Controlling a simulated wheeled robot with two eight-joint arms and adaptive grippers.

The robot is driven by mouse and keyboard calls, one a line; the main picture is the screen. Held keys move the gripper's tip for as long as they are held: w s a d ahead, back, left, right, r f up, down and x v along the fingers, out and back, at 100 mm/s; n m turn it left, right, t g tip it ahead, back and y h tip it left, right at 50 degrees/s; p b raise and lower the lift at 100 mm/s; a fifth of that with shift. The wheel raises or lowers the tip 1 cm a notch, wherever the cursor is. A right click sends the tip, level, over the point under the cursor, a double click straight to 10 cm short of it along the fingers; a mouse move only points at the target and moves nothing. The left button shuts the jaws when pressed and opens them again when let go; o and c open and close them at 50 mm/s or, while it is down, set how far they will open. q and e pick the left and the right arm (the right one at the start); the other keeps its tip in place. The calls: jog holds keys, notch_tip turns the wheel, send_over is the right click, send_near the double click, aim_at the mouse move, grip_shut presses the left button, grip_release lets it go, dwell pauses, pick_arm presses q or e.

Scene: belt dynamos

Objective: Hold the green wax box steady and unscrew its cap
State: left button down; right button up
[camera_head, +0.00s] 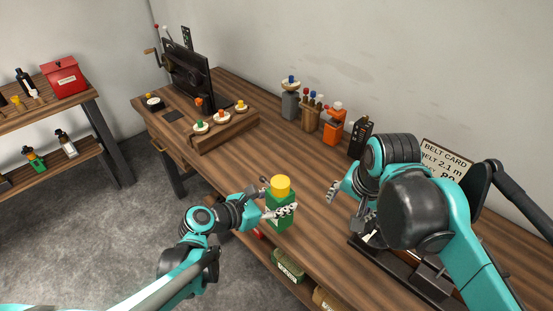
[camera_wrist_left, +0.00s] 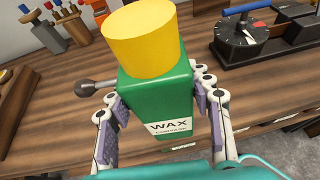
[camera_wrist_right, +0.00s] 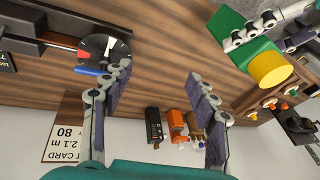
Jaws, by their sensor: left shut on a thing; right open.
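The green wax box (camera_head: 279,215) stands upright near the front edge of the wooden workbench, with its yellow cap (camera_head: 281,186) on top. My left gripper (camera_head: 266,212) is shut on the box from the front. In the left wrist view the fingers press both sides of the green wax box (camera_wrist_left: 158,105), below the yellow cap (camera_wrist_left: 145,38), and the white WAX label shows. My right gripper (camera_head: 347,198) is open and empty, above the bench to the right of the box. In the right wrist view the box (camera_wrist_right: 243,47) and cap (camera_wrist_right: 270,69) lie outside the fingers.
A dial device (camera_wrist_right: 104,50) stands on the bench under my right arm, near the belt card (camera_head: 446,165). An orange container (camera_head: 333,127) and a black one (camera_head: 360,137) stand at the back. A wooden rack with small knobs (camera_head: 222,134) is left. Bench between box and back row is clear.

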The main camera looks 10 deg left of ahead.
jog(key=w+a+r+m+g, duration=0.25)
jog(key=w+a+r, duration=0.25)
jog(key=a, duration=0.4)
jog(key=r+m+g, duration=0.1)
jog(key=m, duration=0.3)
send_over(276, 180)
jog(key=d, duration=0.1)
jog(key=shift+w+r+h, duration=0.1)
jog(key=shift+h, duration=0.2)
jog(key=shift+a, duration=0.5)
notch_tip(276, 180, down, 8)
jog(key=shift+r, duration=0.1)
